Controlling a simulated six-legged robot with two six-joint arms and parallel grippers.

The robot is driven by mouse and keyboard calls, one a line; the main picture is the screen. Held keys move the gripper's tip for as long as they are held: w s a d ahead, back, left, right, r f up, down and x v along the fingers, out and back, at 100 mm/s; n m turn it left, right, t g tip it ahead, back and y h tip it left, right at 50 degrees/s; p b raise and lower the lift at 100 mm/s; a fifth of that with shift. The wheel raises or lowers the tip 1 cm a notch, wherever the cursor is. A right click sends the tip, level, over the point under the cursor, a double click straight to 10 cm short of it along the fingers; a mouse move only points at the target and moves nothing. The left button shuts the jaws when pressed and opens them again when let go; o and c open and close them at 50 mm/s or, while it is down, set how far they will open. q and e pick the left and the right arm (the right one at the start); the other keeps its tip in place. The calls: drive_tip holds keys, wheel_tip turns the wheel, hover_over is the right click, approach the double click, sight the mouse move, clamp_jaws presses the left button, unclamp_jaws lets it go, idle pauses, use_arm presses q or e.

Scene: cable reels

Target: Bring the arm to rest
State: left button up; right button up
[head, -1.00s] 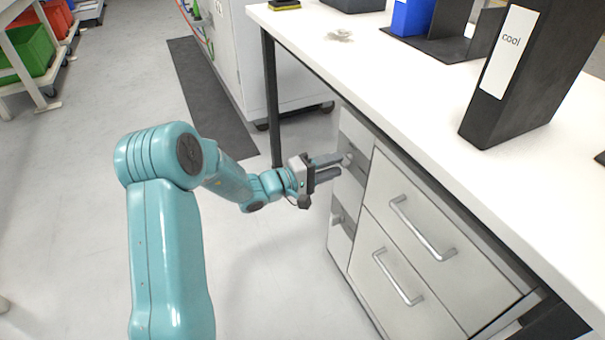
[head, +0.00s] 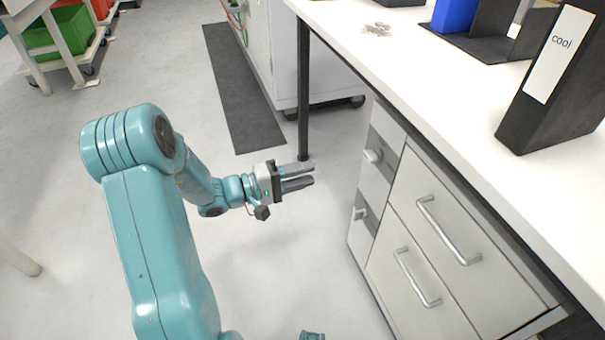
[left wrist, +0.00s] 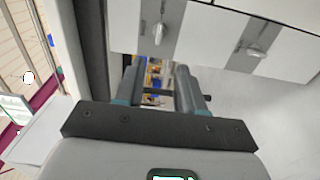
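My teal left arm (head: 150,220) reaches in from the left in the head view. Its left gripper (head: 309,175) is in the air to the left of the drawer cabinet (head: 405,225), over the floor and clear of the cabinet. The two grey fingers stand apart with nothing between them. In the left wrist view the gripper (left wrist: 158,80) also shows a gap between its fingers, with only distant background through it. My right gripper is not in view.
The cabinet, with a knob (head: 373,155) and bar handles (head: 448,232), stands under a white table (head: 420,80). A black binder (head: 555,85) stands on the table. A table leg (head: 303,100) is beyond the gripper. Floor (head: 280,250) is open left of the cabinet.

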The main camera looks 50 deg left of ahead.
use_arm(q)
drive_tip(key=s+d+m+g+h+p, duration=0.1)
drive_tip(key=s+d+m+g+p, duration=0.1)
drive_tip(key=s+d+g+p, duration=0.55)
drive_tip(key=s+d+m+g+h+p, duration=0.2)
drive_tip(key=d+g+p, duration=0.6)
drive_tip(key=d+p, duration=0.6)
drive_tip(key=s+d+r+m+y+p, duration=0.4)
drive_tip(key=d+r+m+p, duration=0.3)
drive_tip(key=p, duration=1.2)
wheel_tip(320, 180, up, 4)
drive_tip(key=shift+s+d+r+g+y, duration=0.2)
drive_tip(key=shift+d+g+y, duration=0.25)
drive_tip(key=shift+y, duration=0.45)
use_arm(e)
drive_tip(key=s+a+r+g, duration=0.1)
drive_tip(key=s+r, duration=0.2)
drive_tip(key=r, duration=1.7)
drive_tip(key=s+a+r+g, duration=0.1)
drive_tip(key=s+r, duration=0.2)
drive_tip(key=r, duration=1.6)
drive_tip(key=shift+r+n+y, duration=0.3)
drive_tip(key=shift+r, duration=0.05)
use_arm(q)
drive_tip(key=shift+w, duration=0.1)
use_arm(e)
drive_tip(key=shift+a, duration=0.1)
